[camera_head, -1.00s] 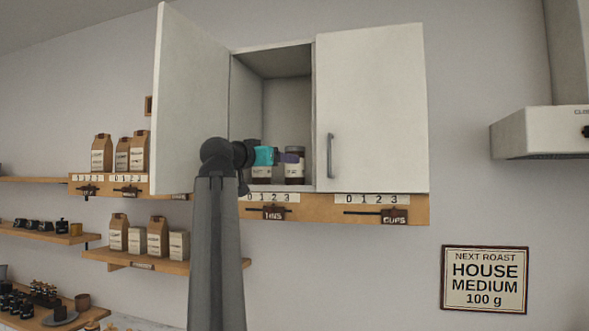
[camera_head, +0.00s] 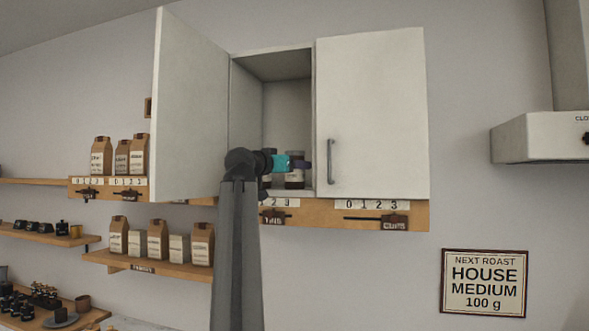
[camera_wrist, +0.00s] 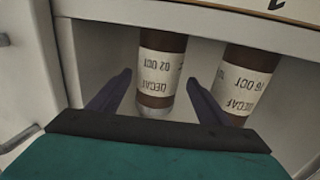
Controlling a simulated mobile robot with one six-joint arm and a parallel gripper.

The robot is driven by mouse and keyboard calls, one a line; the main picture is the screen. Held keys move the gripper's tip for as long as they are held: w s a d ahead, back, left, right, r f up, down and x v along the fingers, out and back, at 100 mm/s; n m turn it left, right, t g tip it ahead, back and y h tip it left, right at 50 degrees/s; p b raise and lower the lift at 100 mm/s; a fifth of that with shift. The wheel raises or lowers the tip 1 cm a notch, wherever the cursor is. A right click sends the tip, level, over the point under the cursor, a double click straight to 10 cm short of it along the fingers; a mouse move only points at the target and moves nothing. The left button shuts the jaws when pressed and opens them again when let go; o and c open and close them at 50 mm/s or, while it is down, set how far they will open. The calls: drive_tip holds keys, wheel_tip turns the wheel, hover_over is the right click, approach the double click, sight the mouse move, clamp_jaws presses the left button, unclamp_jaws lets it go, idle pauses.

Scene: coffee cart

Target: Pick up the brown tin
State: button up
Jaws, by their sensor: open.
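Two brown tins with cream labels stand side by side inside the open left half of the wall cabinet. In the wrist view, which shows them upside down, one brown tin (camera_wrist: 160,75) is labelled DECAF 02 OCT and the other (camera_wrist: 245,82) DECAF with a date that seems to read 16 OCT. My gripper (camera_wrist: 157,100) is open. Its dark purple fingers point toward the first tin, which appears in the gap between them; contact cannot be told. In the head view my gripper (camera_head: 305,164) partly hides a brown-topped tin (camera_head: 295,182) in the cabinet.
The left cabinet door (camera_head: 200,110) stands open and the right door (camera_head: 372,115) is closed. Cabinet walls lie close around my gripper. Shelves with coffee bags (camera_head: 157,238) are at left; a range hood (camera_head: 540,140) is at right.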

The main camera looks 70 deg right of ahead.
drive_tip(key=shift+d, duration=0.4)
drive_tip(key=shift+s, duration=0.1)
drive_tip(key=shift+s+d+f+p, duration=0.1)
drive_tip(key=shift+s+d+p, duration=0.1)
drive_tip(key=shift+d+p, duration=0.45)
drive_tip(key=shift+s+d+r+p, duration=0.15)
drive_tip(key=shift+d+p, duration=0.1)
drive_tip(key=shift+d, duration=0.8)
drive_tip(key=shift+s+d+f+p, duration=0.2)
drive_tip(key=shift+d+p, duration=0.25)
drive_tip(key=shift+d, duration=0.4)
drive_tip(key=c, duration=1.4)
